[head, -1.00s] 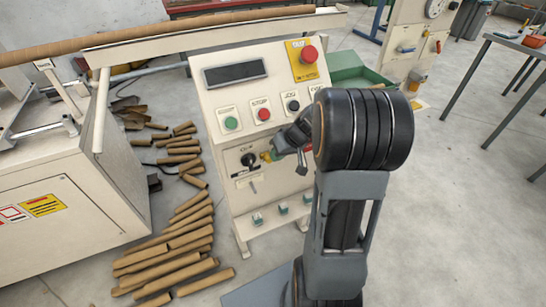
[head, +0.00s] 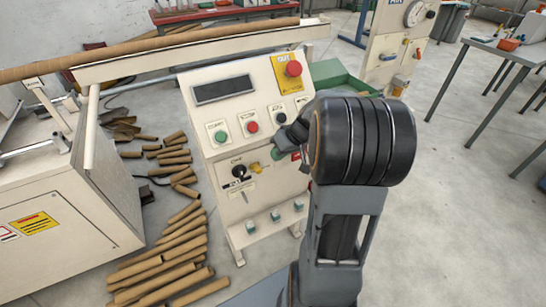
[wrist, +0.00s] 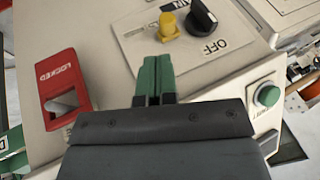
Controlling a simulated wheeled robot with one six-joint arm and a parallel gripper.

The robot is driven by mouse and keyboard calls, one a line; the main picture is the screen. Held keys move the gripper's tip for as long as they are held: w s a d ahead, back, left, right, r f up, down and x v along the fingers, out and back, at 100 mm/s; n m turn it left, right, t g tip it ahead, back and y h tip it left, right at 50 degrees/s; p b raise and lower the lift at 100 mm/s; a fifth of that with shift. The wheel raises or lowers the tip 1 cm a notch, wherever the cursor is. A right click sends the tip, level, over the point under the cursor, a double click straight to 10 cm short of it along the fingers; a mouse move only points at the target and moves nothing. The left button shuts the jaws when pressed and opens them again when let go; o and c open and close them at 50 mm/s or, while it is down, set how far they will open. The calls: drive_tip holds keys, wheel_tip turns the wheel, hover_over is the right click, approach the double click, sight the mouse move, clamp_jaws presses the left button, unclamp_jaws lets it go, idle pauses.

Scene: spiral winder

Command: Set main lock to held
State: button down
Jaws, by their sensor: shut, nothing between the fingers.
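The main switch on the sloped cream panel has a black knob (head: 239,171) with a yellow part (head: 256,168) beside it. In the wrist view the black knob (wrist: 202,17) and yellow part (wrist: 168,26) stand on a white plate with upside-down lettering, including OFF. A red LOCKED piece (wrist: 66,88) with an opening is at the left of that view. My gripper (head: 278,154) is shut and empty, up and right of the yellow part in the head view. Its green fingers (wrist: 155,62) point toward the plate, apart from the yellow part.
The panel (head: 216,165) also carries a green button (head: 221,137), a red button (head: 252,127) and a red emergency stop (head: 293,68). Cardboard tubes (head: 165,265) litter the floor at left. A long tube lies on the machine behind.

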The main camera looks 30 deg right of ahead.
drive_tip(key=shift+p+v, duration=0.4)
drive_tip(key=shift+v, duration=1.05)
drive_tip(key=shift+f, duration=0.1)
drive_tip(key=s+a+r+h+p, duration=0.4)
drive_tip(key=s+a+r+p, duration=0.5)
drive_tip(key=s+a+r, duration=0.3)
drive_tip(key=shift+s+a+r+m+g+h, duration=0.3)
drive_tip(key=shift+a+r+h, duration=0.1)
drive_tip(key=shift+a, duration=0.85)
